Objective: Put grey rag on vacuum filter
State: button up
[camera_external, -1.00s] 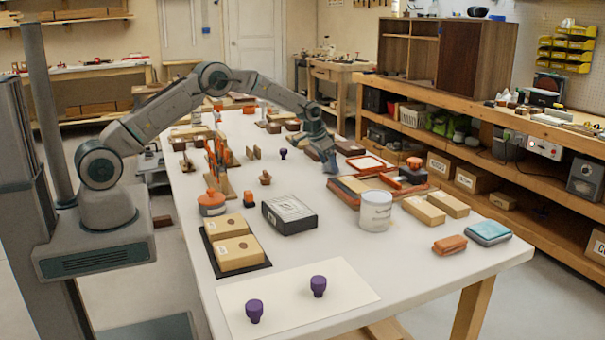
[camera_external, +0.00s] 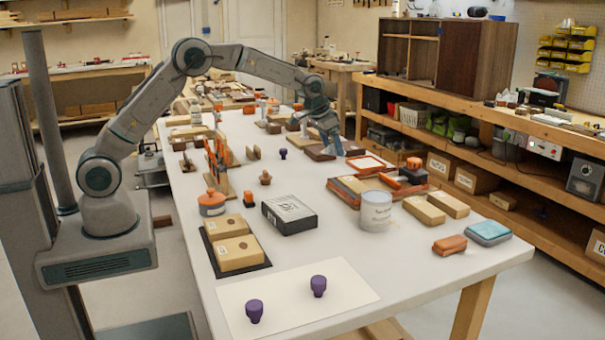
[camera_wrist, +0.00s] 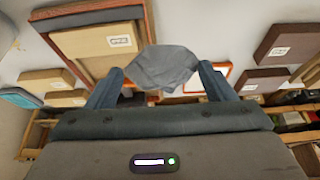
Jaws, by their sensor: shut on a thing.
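The grey rag (camera_wrist: 162,68) hangs crumpled between the fingers of my gripper (camera_wrist: 160,84) in the wrist view. The gripper is shut on it. In the external view my gripper (camera_external: 332,150) is above the far middle of the bench; the rag is too small to tell there. An orange-framed white panel (camera_external: 369,165), which looks like the vacuum filter, lies flat just right of and nearer than the gripper. In the wrist view its orange edge (camera_wrist: 193,87) shows partly behind the rag, so the rag hides some of it. I cannot tell the gap between them.
A brown tray (camera_external: 345,189) and a white tin (camera_external: 376,212) stand in front of the panel. An orange-and-black item (camera_external: 413,172) sits to its right. Brown boxes (camera_external: 319,152) lie close to my gripper.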

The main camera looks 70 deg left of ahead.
jog(key=s+d+r+b, duration=0.1)
jog(key=s+d+r, duration=0.1)
jog(key=s+d, duration=0.6)
jog(key=s+d+r, duration=0.2)
jog(key=s+d, duration=0.4)
jog(key=d, duration=0.4)
jog(key=s+d+b, duration=0.1)
jog(key=s+d, duration=0.2)
jog(key=s, duration=0.6)
jog(key=s+d+b, duration=0.1)
jog(key=s+d, duration=0.2)
jog(key=s, duration=0.5)
send_over(288, 207)
jog(key=s, duration=0.2)
jog(key=f, duration=0.6)
jog(key=shift+w+f+p, duration=0.15)
jog(key=shift+w+p, duration=0.05)
jog(key=shift+p, duration=0.2)
jog(key=shift+w+f, duration=0.1)
jog(key=shift+f, duration=2)
